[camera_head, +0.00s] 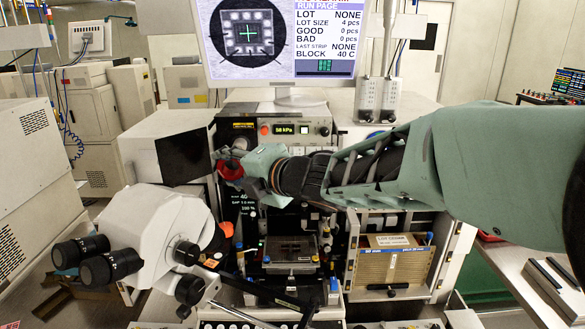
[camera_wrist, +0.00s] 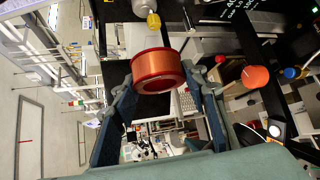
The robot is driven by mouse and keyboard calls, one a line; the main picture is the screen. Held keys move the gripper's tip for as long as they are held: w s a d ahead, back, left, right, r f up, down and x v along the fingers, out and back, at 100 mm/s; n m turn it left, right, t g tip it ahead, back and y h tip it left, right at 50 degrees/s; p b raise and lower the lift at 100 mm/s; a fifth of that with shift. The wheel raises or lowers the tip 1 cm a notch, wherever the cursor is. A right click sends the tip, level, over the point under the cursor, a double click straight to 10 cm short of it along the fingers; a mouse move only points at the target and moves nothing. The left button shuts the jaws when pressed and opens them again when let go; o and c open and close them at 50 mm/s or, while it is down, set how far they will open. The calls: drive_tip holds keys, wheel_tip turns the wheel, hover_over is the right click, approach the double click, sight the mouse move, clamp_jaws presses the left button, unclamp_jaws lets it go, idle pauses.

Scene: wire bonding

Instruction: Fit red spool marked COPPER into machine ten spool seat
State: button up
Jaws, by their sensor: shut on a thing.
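The red spool (camera_wrist: 158,70), wound with copper-coloured wire, sits between the two dark fingers of my gripper (camera_wrist: 161,82) in the wrist view. My gripper is shut on it. In the head view the red spool (camera_head: 229,169) shows at the left end of my gripper (camera_head: 243,172), partly hidden by it, in front of the machine's upper left. A grey round part (camera_head: 240,144), possibly the spool seat, is just above the spool. A grey cylinder with a yellow tip (camera_wrist: 152,19) lies beyond the spool in the wrist view, apart from it. The COPPER marking and machine number cannot be read.
A white microscope (camera_head: 165,235) stands at the lower left of the machine. A monitor (camera_head: 283,40) is above. A black panel (camera_head: 184,157) is left of the spool. A brown carrier box (camera_head: 393,262) sits at the lower right. An orange-red ball (camera_wrist: 255,78) is right of my gripper.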

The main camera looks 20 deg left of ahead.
drive_tip(key=shift+w+a+p, duration=0.25)
drive_tip(key=shift+w+a, duration=0.05)
drive_tip(key=shift+w, duration=0.6)
drive_tip(key=shift+w+a+p, duration=0.25)
drive_tip(key=shift+w+p, duration=0.05)
drive_tip(key=shift+w, duration=0.65)
drive_tip(key=shift+w+a+p, duration=0.25)
drive_tip(key=shift+w+a, duration=0.05)
drive_tip(key=shift+w, duration=0.6)
drive_tip(key=shift+w, duration=0.1)
idle(0.3)
drive_tip(key=shift+w+a, duration=0.1)
drive_tip(key=shift+w, duration=0.2)
drive_tip(key=shift+w+a+p, duration=0.2)
drive_tip(key=shift+w+p, duration=0.15)
drive_tip(key=shift+w, duration=0.35)
drive_tip(key=shift+w+a+p, duration=0.25)
drive_tip(key=shift+w+p, duration=0.1)
drive_tip(key=shift+w, duration=0.35)
drive_tip(key=shift+w+a+p, duration=0.2)
drive_tip(key=shift+w+p, duration=0.15)
drive_tip(key=shift+w, duration=0.35)
drive_tip(key=o, duration=1.2)
drive_tip(key=shift+o, duration=0.2)
